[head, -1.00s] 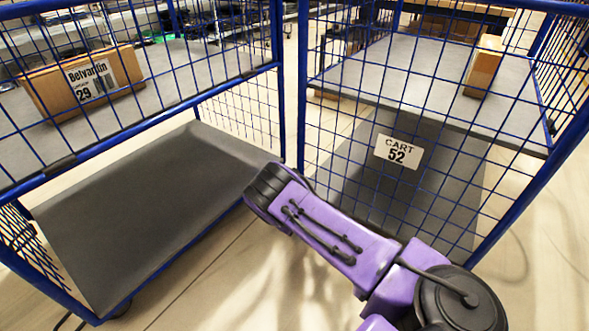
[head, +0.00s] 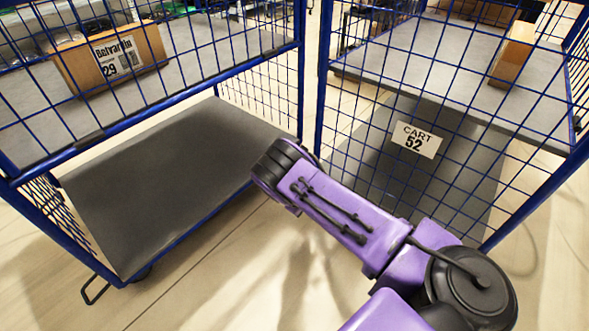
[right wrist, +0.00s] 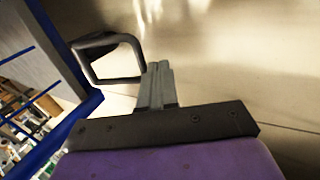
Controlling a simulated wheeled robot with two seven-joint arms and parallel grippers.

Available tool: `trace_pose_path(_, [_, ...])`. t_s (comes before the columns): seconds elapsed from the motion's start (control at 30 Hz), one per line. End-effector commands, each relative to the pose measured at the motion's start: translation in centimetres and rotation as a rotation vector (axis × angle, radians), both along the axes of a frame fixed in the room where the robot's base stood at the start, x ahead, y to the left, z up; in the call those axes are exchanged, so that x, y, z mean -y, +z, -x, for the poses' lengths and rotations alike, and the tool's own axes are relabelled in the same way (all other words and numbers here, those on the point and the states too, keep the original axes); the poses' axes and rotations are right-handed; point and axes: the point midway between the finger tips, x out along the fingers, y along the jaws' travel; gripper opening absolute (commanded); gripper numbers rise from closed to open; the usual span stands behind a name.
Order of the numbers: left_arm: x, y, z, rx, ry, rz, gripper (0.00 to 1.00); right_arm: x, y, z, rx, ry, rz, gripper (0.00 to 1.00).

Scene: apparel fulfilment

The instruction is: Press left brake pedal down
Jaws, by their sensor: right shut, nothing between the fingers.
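A black loop-shaped pedal (head: 95,291) sticks out at the lower near corner of the left cart, close to the floor. In the right wrist view a dark loop-shaped pedal (right wrist: 110,58) stands beside a blue cart frame. I cannot tell whether both views show the same pedal. My right gripper (right wrist: 158,66) is shut and empty, with its fingertips just right of that loop; I cannot tell whether they touch it. In the head view my right forearm hides this gripper. My left gripper is out of view.
The left blue mesh cart (head: 235,72) has a grey lower shelf (head: 160,190) and a cardboard box (head: 108,60) on top. The right cart bears a "CART 52" sign (head: 416,139) and a box (head: 512,53). Bare floor (head: 220,285) lies in front.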

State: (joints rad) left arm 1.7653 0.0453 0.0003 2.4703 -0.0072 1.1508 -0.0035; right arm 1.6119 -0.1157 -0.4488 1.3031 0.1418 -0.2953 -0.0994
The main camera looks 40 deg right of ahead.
Motion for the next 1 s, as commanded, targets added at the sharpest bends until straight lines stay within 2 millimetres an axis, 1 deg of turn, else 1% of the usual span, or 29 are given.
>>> trace_pose_path(0.03, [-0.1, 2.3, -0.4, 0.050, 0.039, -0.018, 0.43, -0.6, 2.2, 0.2, -0.001, 0.000, 0.001, 0.00])
trace_pose_path(0.07, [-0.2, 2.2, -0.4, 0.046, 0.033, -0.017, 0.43, -1.2, 2.5, 0.3, 0.001, 0.001, 0.001, 0.00])
trace_pose_path(0.2, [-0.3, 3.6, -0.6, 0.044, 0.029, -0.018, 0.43, -3.4, 4.9, 0.8, 0.002, 0.000, 0.002, 0.00])
trace_pose_path(0.3, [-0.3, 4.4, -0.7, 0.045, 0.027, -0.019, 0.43, -4.9, 6.4, 1.1, 0.002, 0.000, 0.003, 0.00])
trace_pose_path(0.4, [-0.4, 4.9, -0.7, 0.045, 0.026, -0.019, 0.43, -6.0, 7.4, 1.4, 0.002, 0.000, 0.002, 0.00])
trace_pose_path(0.5, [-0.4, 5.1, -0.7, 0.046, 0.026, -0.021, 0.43, -6.7, 8.0, 1.5, 0.001, -0.001, 0.002, 0.00])
trace_pose_path(0.6, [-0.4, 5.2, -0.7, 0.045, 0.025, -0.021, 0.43, -7.0, 8.2, 1.6, 0.000, -0.002, 0.002, 0.00])
trace_pose_path(1.0, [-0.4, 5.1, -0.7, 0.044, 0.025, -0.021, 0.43, -7.0, 8.1, 1.6, 0.001, -0.003, 0.002, 0.00])
